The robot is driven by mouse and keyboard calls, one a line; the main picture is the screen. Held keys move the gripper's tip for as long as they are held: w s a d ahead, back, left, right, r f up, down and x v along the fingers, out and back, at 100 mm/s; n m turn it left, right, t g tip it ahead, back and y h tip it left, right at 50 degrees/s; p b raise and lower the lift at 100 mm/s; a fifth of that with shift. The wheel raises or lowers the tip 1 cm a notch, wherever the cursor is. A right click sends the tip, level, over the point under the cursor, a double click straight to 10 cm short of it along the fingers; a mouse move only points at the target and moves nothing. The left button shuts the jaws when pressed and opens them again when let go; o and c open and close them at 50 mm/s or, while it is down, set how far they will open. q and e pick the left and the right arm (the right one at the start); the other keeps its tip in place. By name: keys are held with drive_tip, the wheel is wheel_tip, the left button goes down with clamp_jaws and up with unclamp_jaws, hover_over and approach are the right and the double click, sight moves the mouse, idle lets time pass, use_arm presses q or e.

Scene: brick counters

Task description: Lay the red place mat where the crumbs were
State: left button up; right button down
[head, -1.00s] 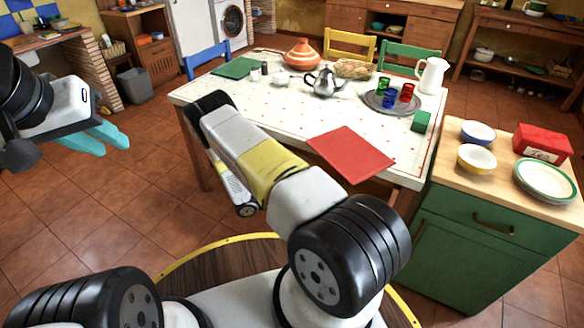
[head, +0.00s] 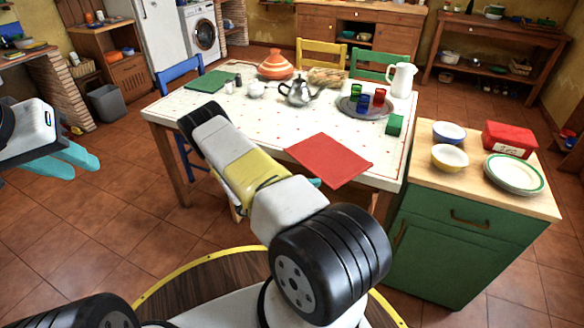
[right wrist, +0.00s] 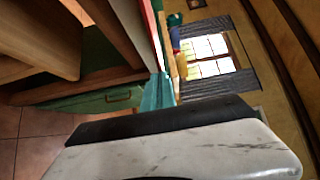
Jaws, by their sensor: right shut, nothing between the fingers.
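The red place mat (head: 329,160) lies flat at the front edge of the white table (head: 230,117), in the head view. Its near corner sticks out past the edge. My right gripper is mostly hidden behind its own arm in the head view; a teal fingertip (head: 316,182) shows just below the mat's near edge. In the right wrist view the right gripper's teal fingers (right wrist: 157,92) are together and empty, beside the table edge. My left gripper (head: 72,164) is at the far left over the floor, open and empty. I cannot make out crumbs on the patterned table top.
A grey tray with glasses (head: 350,107), a green box (head: 395,125) and a white jug (head: 402,80) stand on the table's right. A teapot (head: 299,92) and green mat (head: 212,80) are farther back. A green cabinet (head: 450,250) with bowls and plates adjoins at right.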

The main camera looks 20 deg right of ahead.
sight(319, 172)
drive_tip(key=w+d, duration=0.4)
drive_tip(key=d, duration=0.1)
drive_tip(key=shift+a, duration=0.1)
